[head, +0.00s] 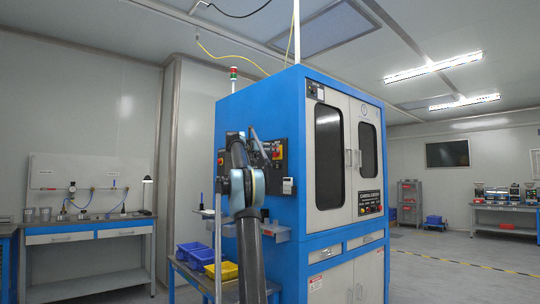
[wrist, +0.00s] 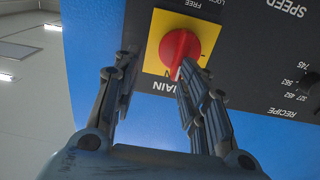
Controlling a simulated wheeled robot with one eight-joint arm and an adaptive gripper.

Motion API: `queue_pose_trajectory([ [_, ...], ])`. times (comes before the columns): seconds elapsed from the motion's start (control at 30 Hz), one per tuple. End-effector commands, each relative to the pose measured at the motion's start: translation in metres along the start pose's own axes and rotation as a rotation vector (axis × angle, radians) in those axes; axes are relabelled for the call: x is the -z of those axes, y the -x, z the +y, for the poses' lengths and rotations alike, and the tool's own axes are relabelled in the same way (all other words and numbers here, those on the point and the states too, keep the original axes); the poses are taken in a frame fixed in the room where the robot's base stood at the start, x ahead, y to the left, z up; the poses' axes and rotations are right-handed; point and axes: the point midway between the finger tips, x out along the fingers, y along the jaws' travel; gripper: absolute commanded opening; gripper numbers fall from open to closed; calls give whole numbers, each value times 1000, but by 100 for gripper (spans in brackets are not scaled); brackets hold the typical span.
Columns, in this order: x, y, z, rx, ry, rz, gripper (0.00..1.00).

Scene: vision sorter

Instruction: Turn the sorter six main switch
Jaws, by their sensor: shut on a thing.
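The main switch is a red rotary knob (wrist: 179,50) on a yellow square plate (wrist: 152,62), marked MAIN below, in the wrist view. My gripper (wrist: 160,60) is shut on the red knob. Its right finger overlaps the knob's lower handle, while its left finger shows at the plate's left edge. The exact contact is partly hidden by the fingers. In the head view, my arm reaches up to the left side of the blue sorter cabinet (head: 259,99), and a red and yellow switch (head: 277,150) shows just right of the arm's end.
The dark panel (wrist: 262,50) right of the switch carries SPEED and RECIPE markings. Blue and yellow bins (head: 222,271) stand on a low bench beside the cabinet, close to my arm. A workbench (head: 88,232) stands at the left wall. Open floor lies to the right.

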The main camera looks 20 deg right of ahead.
Motion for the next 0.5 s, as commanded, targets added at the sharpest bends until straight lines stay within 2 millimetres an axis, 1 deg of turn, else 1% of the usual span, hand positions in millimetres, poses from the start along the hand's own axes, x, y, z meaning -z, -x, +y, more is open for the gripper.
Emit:
queue_pose_trajectory([
  [0.2, 0, 15, -2, 4, 0, -1, 31],
  [0.5, -1, 32, -3, 6, 0, -1, 31],
])
